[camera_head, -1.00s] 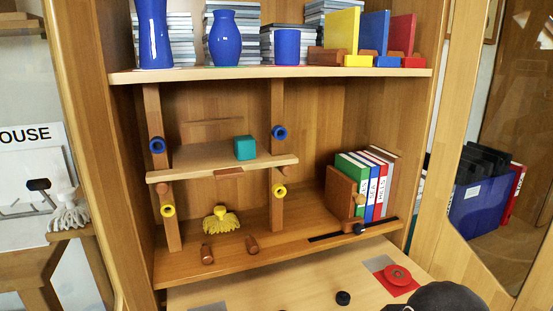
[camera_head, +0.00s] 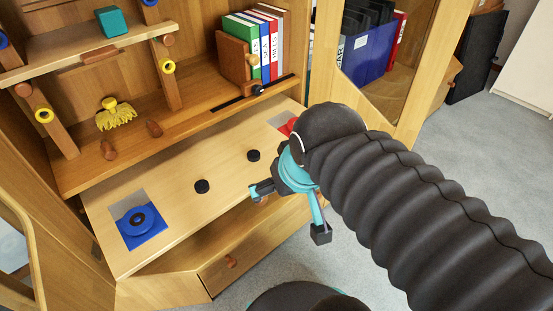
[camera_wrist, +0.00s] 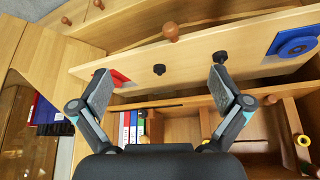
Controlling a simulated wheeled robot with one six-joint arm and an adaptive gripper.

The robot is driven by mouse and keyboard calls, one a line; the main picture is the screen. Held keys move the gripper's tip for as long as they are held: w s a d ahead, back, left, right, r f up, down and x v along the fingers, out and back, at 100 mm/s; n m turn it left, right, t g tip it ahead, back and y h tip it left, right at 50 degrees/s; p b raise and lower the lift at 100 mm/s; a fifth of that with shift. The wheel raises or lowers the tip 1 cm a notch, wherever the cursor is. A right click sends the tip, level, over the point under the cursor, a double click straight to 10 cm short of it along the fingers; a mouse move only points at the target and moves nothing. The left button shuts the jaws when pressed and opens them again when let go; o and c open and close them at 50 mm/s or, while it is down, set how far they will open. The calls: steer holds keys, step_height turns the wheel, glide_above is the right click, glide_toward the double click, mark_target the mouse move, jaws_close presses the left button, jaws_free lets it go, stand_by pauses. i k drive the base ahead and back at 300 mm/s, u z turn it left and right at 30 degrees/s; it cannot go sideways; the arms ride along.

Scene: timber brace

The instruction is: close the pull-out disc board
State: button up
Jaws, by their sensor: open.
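The disc board (camera_head: 180,222) is a light wooden panel pulled out below the lower shelf. In the head view it carries a blue disc (camera_head: 138,221) on a blue square at its left and two black knobs (camera_head: 202,186) near its middle. A red disc at its right end is mostly hidden by my arm; it shows in the wrist view (camera_wrist: 119,77). A round wooden knob (camera_wrist: 171,31) shows near the board's front edge in the wrist view. My gripper (camera_head: 289,211) is open and empty, near the board's front right; its fingers (camera_wrist: 160,70) are spread wide. Contact is not visible.
Below the board is a drawer with a wooden knob (camera_head: 230,262). A glass door (camera_head: 372,60) stands at the right. Grey floor (camera_head: 490,150) is open at the right.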

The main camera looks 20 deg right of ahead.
mark_target(188, 184)
steer(key=k, duration=1.25)
steer(key=u, duration=0.65)
steer(key=i, duration=1.15)
steer(key=z, duration=0.65)
